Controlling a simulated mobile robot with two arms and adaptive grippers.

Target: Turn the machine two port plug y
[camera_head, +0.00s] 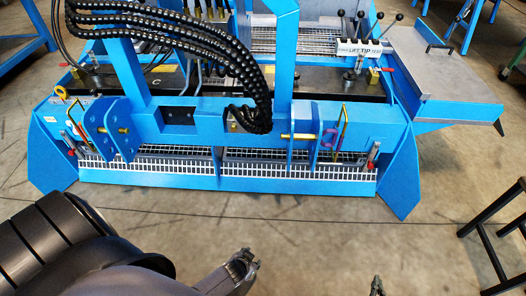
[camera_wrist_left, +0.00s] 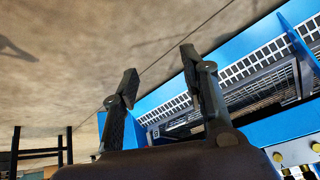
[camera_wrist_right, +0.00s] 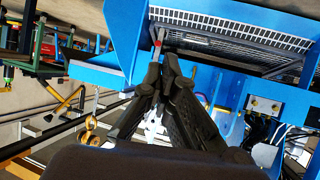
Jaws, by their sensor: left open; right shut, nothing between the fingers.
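The blue machine (camera_head: 240,183) with a sieve grating stands ahead in the head view. I cannot make out which fitting is port plug y. In the left wrist view, brass-coloured ports (camera_wrist_left: 278,157) sit on its blue beam, by a letter A. In the right wrist view, a small panel (camera_wrist_right: 265,105) with fittings sits on the beam beside hoses. My left gripper (camera_head: 243,263) is open and empty in front of the machine; its spread fingers show in the left wrist view (camera_wrist_left: 157,85). My right gripper (camera_head: 376,286) is shut and empty, barely in view at the bottom edge.
Black hoses (camera_head: 205,55) arch over the beam. A side table (camera_head: 455,85) extends at the right. Blue end plates (camera_head: 402,180) flare towards me. A black stool frame (camera_head: 495,225) stands at the right. The floor (camera_head: 300,235) before the machine is clear.

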